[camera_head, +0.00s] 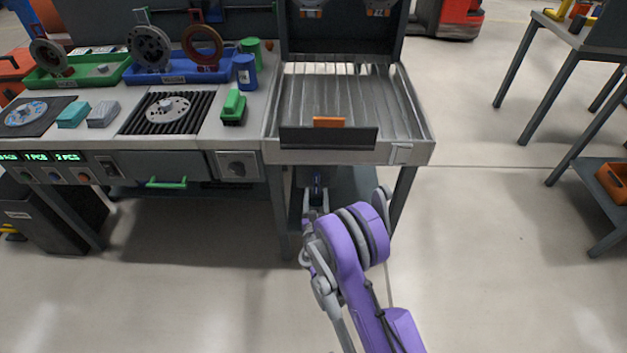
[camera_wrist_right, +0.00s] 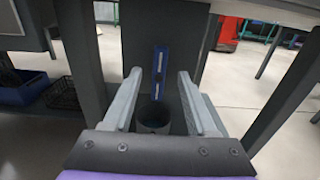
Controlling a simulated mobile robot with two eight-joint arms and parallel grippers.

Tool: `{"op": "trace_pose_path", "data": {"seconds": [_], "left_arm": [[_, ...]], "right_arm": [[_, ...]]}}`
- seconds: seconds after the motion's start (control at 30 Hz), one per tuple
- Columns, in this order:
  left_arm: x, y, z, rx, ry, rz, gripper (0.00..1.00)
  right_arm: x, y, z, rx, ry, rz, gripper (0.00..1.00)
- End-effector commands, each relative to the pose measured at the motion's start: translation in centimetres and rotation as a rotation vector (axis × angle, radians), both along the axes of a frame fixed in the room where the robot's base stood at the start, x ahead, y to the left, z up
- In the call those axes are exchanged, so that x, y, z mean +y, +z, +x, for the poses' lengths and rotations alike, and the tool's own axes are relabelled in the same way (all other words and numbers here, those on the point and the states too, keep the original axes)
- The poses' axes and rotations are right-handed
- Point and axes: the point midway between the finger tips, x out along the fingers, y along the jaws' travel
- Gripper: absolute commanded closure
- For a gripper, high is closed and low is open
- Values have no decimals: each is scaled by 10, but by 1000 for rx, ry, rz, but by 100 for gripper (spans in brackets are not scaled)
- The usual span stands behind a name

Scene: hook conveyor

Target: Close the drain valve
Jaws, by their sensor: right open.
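The drain valve seems to be the blue upright handle (camera_wrist_right: 160,68) with pale slots, under the sink-like metal tray. It also shows small and partly hidden in the head view (camera_head: 318,182). A dark round pipe or cup (camera_wrist_right: 153,116) shows just below the handle. My right gripper (camera_wrist_right: 159,82) is open, with its two grey fingers on either side of the handle's line in the wrist view. I cannot tell whether they touch it. In the head view the right gripper (camera_head: 316,200) is under the tray's front edge. My left gripper is not in view.
The ribbed metal tray (camera_head: 420,133) is above, with a leg (camera_head: 404,190) to the right. A workbench (camera_head: 190,150) with green and blue trays stands left. A dark table (camera_head: 575,45) is at the right. The floor in front is free.

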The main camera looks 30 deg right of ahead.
Motion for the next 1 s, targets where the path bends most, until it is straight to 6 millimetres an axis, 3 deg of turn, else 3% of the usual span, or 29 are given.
{"op": "trace_pose_path", "data": {"seconds": [0.2, 0.4, 0.77, 0.8, 1.0], "left_arm": [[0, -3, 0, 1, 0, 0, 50], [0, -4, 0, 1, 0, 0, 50], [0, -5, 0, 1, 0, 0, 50], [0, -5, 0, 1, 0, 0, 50], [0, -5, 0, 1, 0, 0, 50]], "right_arm": [[-23, -1, 36, -1, -2, 1, 43], [-35, -1, 57, -1, -1, 3, 43], [-39, 0, 63, -1, 0, 3, 43], [-39, 0, 63, -1, 0, 3, 44], [-39, 0, 63, -1, -1, 3, 80]]}}
